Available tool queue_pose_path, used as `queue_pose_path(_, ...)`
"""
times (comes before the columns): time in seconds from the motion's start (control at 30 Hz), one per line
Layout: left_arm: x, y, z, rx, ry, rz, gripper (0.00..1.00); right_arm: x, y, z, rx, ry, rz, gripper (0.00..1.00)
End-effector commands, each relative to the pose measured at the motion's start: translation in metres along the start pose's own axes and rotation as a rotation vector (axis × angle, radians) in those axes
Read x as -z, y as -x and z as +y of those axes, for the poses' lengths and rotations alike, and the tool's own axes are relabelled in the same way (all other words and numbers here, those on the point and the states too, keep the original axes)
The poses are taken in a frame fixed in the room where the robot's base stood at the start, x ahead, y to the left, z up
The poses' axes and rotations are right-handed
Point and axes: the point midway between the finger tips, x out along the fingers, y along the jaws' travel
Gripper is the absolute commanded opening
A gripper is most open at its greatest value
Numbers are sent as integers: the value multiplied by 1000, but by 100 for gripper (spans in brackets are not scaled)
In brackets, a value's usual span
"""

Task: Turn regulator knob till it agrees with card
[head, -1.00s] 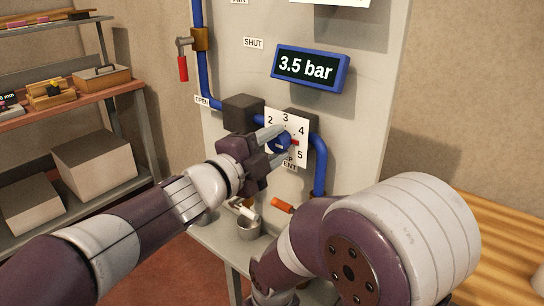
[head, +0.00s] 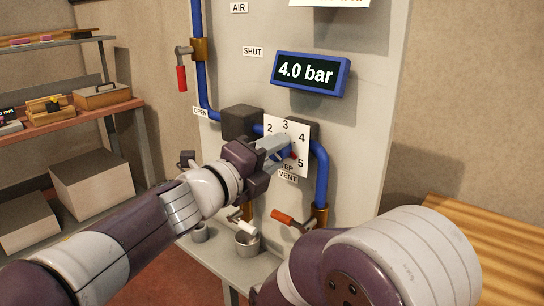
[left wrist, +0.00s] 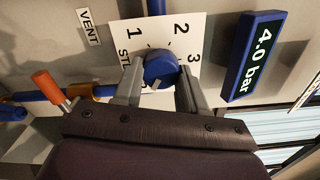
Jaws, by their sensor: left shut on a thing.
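The blue regulator knob (head: 288,148) sits on a white dial plate (head: 272,122) numbered up to 5. In the head view its red pointer is near the 5, partly covered by my fingers. The knob shows clearly in the left wrist view (left wrist: 160,67). My left gripper (head: 277,147) is shut on the knob, with one finger on each side. A blue-framed display (head: 310,73) reads 4.0 bar. A white sheet (head: 315,2) is cut off at the top edge; no writing on it is readable. My right gripper is out of view.
A blue pipe (head: 320,170) runs beside the dial to a vent valve with an orange handle (head: 284,217). A red-handled valve (head: 182,77) is at upper left. Shelves with boxes are at left.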

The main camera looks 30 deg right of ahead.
Motion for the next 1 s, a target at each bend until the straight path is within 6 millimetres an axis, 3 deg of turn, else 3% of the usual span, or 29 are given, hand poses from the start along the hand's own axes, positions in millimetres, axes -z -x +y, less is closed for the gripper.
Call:
queue_pose_path(0.37, -2, 1, -6, 9, -7, -4, 11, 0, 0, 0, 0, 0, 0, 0)
queue_pose_path(0.4, -2, 1, -6, 9, -7, -4, 48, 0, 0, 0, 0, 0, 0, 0)
queue_pose_path(0.47, -2, 1, -5, 9, -7, -4, 67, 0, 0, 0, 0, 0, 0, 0)
queue_pose_path(0.8, -1, 4, -2, 4, -5, -2, 67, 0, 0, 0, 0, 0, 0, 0)
queue_pose_path(1.0, -1, 40, -3, 5, -5, -4, 67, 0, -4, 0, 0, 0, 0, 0)
